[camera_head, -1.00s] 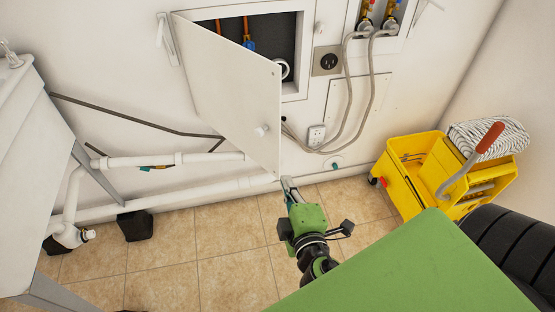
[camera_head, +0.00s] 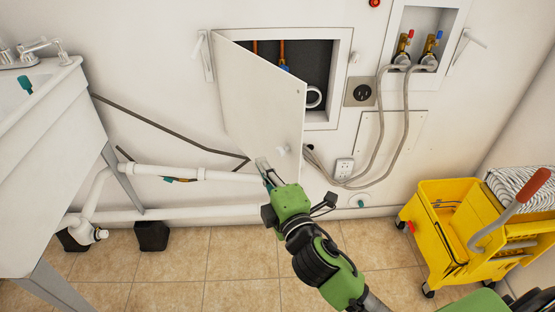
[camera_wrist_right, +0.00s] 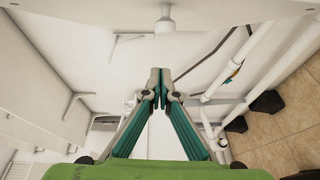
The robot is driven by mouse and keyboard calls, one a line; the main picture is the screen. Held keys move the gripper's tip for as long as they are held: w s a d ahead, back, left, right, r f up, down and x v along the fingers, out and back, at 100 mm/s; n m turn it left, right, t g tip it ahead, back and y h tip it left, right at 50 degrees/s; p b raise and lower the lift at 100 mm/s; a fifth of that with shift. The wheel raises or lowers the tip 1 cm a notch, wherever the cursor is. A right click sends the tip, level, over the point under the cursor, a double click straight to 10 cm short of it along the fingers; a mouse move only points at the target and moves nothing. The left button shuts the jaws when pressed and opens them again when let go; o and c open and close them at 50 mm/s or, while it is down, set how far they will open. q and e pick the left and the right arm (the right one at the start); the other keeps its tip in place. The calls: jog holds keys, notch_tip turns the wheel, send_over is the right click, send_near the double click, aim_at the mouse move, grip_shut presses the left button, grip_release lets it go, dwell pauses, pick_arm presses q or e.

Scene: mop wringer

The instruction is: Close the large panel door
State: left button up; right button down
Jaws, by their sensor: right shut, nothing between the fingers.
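The large white panel door (camera_head: 262,95) stands swung open from the wall recess (camera_head: 325,60), with its hinge side at the left. Its round white knob (camera_head: 282,150) is low near the free edge, and the knob also shows at the top of the right wrist view (camera_wrist_right: 165,22). My right gripper (camera_head: 264,168) is shut and empty, with its fingertips close to the door's lower part, left of and a little below the knob. In the wrist view its fingertips (camera_wrist_right: 160,76) are together and apart from the knob. My left gripper is not in view.
A white sink (camera_head: 45,110) with pipes (camera_head: 190,173) stands at the left. A yellow mop bucket (camera_head: 450,230) is on the tiled floor at the right. Grey hoses (camera_head: 405,120) hang by the outlet. Open floor (camera_head: 180,270) lies in front of the wall.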

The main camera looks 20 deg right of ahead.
jog(key=d, duration=0.2)
jog(key=w+d, duration=0.1)
jog(key=shift+w+d+f, duration=0.15)
jog(key=shift+w+d, duration=0.05)
jog(key=shift+d, duration=0.2)
jog(key=shift+d, duration=0.1)
